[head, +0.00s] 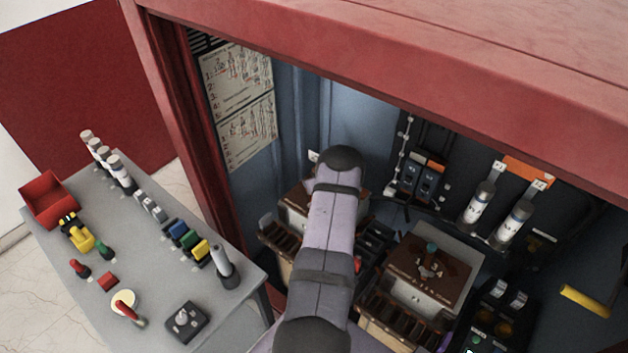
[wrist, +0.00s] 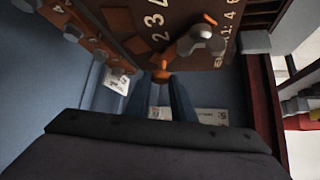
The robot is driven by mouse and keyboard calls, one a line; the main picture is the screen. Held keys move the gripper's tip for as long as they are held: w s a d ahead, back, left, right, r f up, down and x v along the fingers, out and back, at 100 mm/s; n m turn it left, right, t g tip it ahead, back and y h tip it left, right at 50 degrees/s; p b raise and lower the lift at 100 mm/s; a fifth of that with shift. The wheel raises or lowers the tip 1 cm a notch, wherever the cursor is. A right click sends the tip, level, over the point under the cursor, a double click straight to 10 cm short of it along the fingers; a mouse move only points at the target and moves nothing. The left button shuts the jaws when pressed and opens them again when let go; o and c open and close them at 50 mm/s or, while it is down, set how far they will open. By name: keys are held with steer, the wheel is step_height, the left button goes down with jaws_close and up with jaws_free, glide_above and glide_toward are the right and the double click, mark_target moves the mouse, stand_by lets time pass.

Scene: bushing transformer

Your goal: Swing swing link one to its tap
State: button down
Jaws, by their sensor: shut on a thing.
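In the wrist view, a brown numbered board (wrist: 135,18) hangs across the top, with white digits 2, 3 and 4 readable. A copper-coloured swing link (wrist: 178,50) lies over it, running from a grey-white pivot cap (wrist: 207,38) to an orange knob at its end (wrist: 162,75). My gripper (wrist: 162,84) is shut on the knob end of the link, a finger on each side. Whether this is link one I cannot tell. In the head view, my arm covers the gripper and most of a brown-topped unit (head: 297,197) at the left inside the cabinet.
A second numbered brown-topped unit (head: 430,265) stands right of my arm. Two white cylinders (head: 479,203) stand farther right. A red cabinet edge (head: 400,85) overhangs the opening. A grey bench (head: 160,260) with tools and a red bin (head: 48,198) stands outside, left.

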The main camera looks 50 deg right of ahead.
steer(key=shift+w+a, duration=0.1)
stand_by(0.3)
steer(key=c, duration=1.5)
jaws_free()
steer(key=shift+c, duration=0.2)
steer(key=b+v, duration=0.2)
steer(key=v, duration=0.5)
steer(key=shift+r, duration=0.15)
